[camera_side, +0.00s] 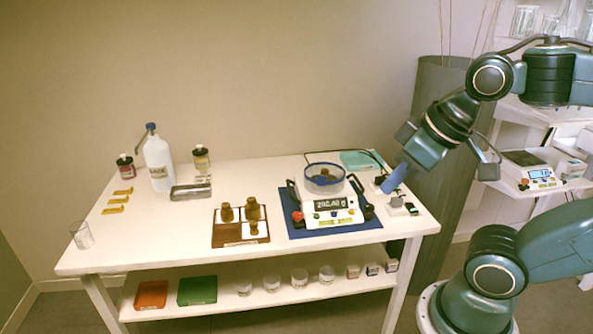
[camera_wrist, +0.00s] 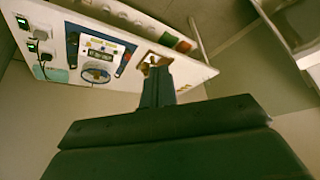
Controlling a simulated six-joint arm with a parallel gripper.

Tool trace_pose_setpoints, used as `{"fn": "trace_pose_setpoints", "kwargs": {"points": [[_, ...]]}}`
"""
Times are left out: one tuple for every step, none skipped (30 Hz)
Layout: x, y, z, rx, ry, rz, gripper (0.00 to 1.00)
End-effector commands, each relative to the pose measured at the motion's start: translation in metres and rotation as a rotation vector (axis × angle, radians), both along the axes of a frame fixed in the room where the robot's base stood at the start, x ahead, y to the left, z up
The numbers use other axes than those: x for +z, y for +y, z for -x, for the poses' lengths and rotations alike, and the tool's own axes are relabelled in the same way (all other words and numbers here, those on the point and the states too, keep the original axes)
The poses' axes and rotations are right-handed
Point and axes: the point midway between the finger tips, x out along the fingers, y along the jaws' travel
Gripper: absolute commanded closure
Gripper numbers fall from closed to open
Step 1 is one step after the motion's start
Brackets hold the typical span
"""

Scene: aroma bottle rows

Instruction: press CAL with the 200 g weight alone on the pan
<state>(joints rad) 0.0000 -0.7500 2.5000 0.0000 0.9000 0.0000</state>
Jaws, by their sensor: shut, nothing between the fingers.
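The balance (camera_side: 330,214) stands on a blue mat (camera_side: 288,228) at the right of the table, its lit display facing front. The display digits are blurred; they seem to begin with 2. A brass weight (camera_side: 324,173) sits inside the clear round shield (camera_side: 310,184) on the pan; its marking is unreadable. Coloured buttons line the front panel, but I cannot read which is CAL. The balance also shows upside down in the wrist view (camera_wrist: 100,52). My gripper (camera_side: 391,187) is shut and empty, right of the balance, above the table's right side, apart from the buttons.
A wooden block (camera_side: 258,240) with several brass weights stands left of the balance. Plugs and a power strip (camera_side: 401,206) lie at the right edge.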

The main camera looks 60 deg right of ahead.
Motion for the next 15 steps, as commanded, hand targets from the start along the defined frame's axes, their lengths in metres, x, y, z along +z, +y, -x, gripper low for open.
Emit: {"fn": "trace_pose_setpoints", "kwargs": {"points": [[0.000,0.000,0.000,0.000,0.000,0.000,1.00],[0.000,0.000,0.000,0.000,0.000,0.000,1.00],[0.000,0.000,0.000,0.000,0.000,0.000,1.00],[0.000,0.000,0.000,0.000,0.000,0.000,1.00],[0.000,0.000,0.000,0.000,0.000,0.000,1.00],[0.000,0.000,0.000,-0.001,0.000,0.000,1.00],[0.000,0.000,-0.001,-0.002,0.000,0.000,1.00],[0.000,0.000,-0.001,-0.004,0.000,-0.001,1.00],[0.000,-0.001,-0.002,-0.007,-0.001,-0.002,1.00],[0.000,-0.001,-0.003,-0.011,-0.001,-0.003,1.00],[0.000,-0.002,-0.004,-0.015,-0.002,-0.004,1.00],[0.000,-0.002,-0.007,-0.023,-0.004,-0.006,1.00],[-0.001,-0.003,-0.009,-0.029,-0.005,-0.008,1.00],[-0.001,-0.004,-0.011,-0.037,-0.006,-0.010,1.00],[-0.001,-0.005,-0.015,-0.049,-0.008,-0.013,1.00]]}}
